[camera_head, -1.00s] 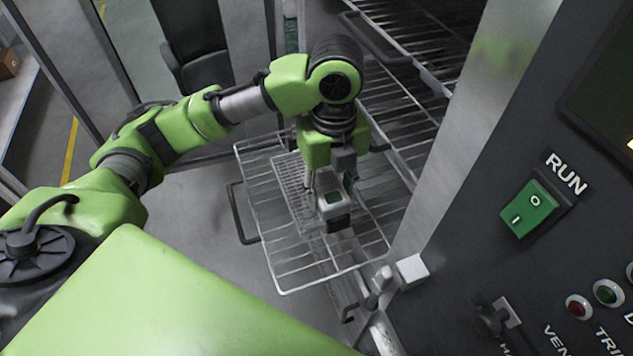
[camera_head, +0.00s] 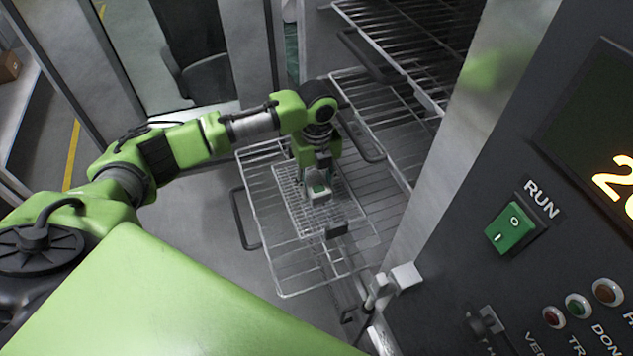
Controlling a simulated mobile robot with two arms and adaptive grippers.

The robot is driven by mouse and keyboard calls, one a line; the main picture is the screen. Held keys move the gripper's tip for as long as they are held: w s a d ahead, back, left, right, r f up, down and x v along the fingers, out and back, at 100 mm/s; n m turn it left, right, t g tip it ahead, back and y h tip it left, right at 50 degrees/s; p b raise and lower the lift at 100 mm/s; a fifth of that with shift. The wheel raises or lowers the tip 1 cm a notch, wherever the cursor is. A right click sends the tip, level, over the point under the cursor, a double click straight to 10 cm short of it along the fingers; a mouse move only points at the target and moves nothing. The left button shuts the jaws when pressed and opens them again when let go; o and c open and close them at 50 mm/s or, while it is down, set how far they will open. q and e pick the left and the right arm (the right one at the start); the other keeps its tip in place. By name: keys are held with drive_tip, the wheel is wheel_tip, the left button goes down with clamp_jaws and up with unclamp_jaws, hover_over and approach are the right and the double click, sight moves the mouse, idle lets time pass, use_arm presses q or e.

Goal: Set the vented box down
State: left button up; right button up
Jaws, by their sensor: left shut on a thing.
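The vented box appears to be the small pale grey box with a green patch on top (camera_head: 319,191). My left gripper (camera_head: 314,173) points down and is shut on it from the far side. The gripper's fingers are partly hidden by the wrist and the box. The box is over a fine wire-mesh tray (camera_head: 290,200), well inside its outline. I cannot tell whether its underside touches the mesh. My right gripper is not in view.
The mesh tray lies on a pulled-out wire rack (camera_head: 300,277) and has a dark block (camera_head: 337,230) at its near edge. More wire racks (camera_head: 395,40) are at upper right. A control panel with a green RUN switch (camera_head: 510,229) stands at right.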

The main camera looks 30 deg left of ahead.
sight(316, 184)
use_arm(q)
drive_tip(key=shift+f, duration=0.45)
drive_tip(key=o, duration=1.2)
drive_tip(key=shift+f, duration=0.1)
wheel_tip(316, 184, up, 12)
drive_tip(key=b, duration=0.2)
drive_tip(key=shift+b, duration=0.35)
